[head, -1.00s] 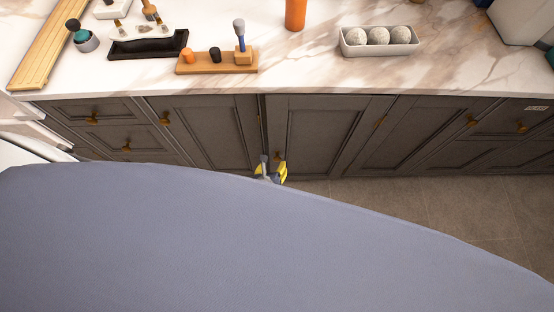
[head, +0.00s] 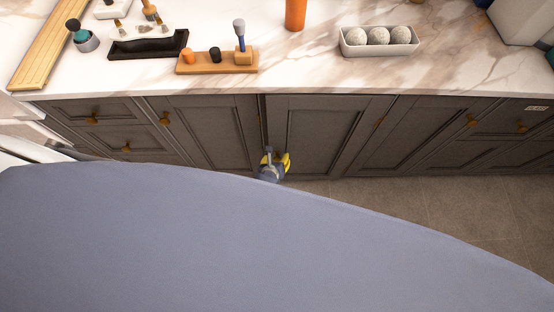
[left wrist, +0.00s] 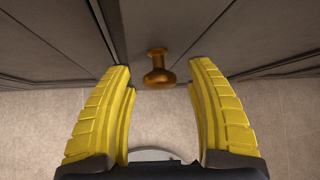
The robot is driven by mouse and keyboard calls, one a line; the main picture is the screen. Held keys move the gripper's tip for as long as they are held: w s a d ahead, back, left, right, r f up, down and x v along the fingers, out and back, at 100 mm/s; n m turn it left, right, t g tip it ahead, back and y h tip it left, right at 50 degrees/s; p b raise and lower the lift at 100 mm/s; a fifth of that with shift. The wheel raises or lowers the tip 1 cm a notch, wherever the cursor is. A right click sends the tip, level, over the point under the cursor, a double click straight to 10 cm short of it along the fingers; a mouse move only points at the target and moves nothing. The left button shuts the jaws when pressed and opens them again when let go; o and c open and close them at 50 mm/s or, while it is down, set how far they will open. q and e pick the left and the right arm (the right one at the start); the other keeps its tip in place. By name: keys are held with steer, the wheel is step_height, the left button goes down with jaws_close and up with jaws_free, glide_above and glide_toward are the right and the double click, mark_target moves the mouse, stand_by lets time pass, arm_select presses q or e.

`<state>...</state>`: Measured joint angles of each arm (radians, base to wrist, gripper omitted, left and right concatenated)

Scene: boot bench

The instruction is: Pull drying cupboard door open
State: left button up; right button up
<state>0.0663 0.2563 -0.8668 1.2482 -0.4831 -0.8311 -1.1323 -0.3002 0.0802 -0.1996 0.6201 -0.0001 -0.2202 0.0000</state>
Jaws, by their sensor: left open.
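A dark grey-brown panelled cupboard door (head: 315,130) stands in the middle of the cabinet row and looks shut. Its brass knob (left wrist: 158,70) shows in the left wrist view, low on the door near its edge; in the head view the gripper hides it. My left gripper (head: 274,162) is at the door's lower left corner. In the left wrist view its yellow fingers (left wrist: 158,82) are open, one on each side of the knob, with a gap on both sides. I see no contact with the knob. My right gripper is not in view.
The marble counter (head: 300,72) above holds a white tray (head: 380,49) of balls, a wooden brush stand (head: 217,62) and an orange cylinder (head: 295,14). Other doors and drawers with brass knobs flank the door. Tiled floor (head: 400,205) lies clear below right.

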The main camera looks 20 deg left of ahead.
arm_select(q)
steer(key=shift+c, duration=0.5)
jaws_close()
steer(key=s+d+n+y, duration=0.3)
steer(key=s+d, duration=0.5)
steer(key=s, duration=0.3)
steer(key=shift+s+n+g+y, duration=0.3)
steer(key=shift+n+g, duration=0.1)
steer(key=shift+n, duration=0.4)
